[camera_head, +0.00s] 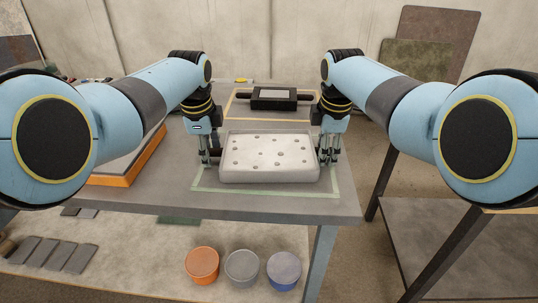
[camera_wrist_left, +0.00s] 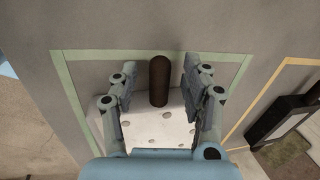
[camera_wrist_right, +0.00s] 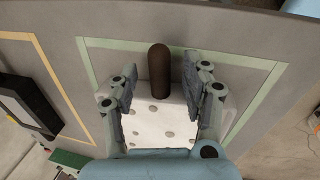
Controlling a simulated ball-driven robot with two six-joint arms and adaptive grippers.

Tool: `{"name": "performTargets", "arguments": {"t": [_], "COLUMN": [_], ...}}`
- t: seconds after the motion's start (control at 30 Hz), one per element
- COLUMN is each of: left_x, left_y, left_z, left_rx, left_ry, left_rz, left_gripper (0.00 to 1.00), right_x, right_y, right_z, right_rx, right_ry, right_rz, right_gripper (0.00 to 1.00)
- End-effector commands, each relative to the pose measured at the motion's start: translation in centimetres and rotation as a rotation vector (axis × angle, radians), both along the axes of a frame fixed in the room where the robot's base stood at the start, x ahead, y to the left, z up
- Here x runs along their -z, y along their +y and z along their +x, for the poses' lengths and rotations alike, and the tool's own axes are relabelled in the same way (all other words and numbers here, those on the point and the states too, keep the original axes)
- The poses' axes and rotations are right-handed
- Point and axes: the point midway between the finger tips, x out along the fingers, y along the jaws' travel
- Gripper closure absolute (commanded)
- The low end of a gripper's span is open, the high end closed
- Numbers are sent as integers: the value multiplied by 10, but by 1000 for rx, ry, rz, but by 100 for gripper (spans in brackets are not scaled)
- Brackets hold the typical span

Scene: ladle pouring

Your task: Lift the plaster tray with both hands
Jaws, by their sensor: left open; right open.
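The white plaster tray (camera_head: 268,158), dotted with small dark spots, lies flat on the grey table inside a green tape outline. A dark rounded handle (camera_wrist_left: 159,80) sticks out from one end, between the open fingers of my left gripper (camera_wrist_left: 154,85). A like handle (camera_wrist_right: 159,70) at the other end stands between the open fingers of my right gripper (camera_wrist_right: 160,80). In the head view my left gripper (camera_head: 208,152) is at the tray's left end and my right gripper (camera_head: 328,150) at its right end. The handles are mostly hidden there. Finger contact cannot be made out.
A black device with side handles (camera_head: 274,98) stands behind the tray inside a yellow tape outline. An orange-edged board (camera_head: 125,180) lies at the table's left. Orange (camera_head: 202,264), grey (camera_head: 241,268) and blue (camera_head: 284,271) tubs stand below the front edge.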

Motion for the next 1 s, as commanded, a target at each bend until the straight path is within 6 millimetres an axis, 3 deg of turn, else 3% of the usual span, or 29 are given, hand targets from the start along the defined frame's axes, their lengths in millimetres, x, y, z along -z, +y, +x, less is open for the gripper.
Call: {"name": "performTargets", "arguments": {"t": [0.27, 0.63, 1.0], "left_x": [1, 1, 0], "left_y": [0, 0, 0], "left_z": [0, 0, 0], "left_rx": [0, 0, 0], "left_ry": [0, 0, 0], "left_rz": [0, 0, 0], "left_gripper": [53, 100, 100], "right_x": [1, 1, 1], "right_y": [0, 0, 0], "right_z": [0, 0, 0], "right_rx": [0, 0, 0], "right_ry": [0, 0, 0], "right_rz": [0, 0, 0], "right_gripper": [52, 99, 100]}}
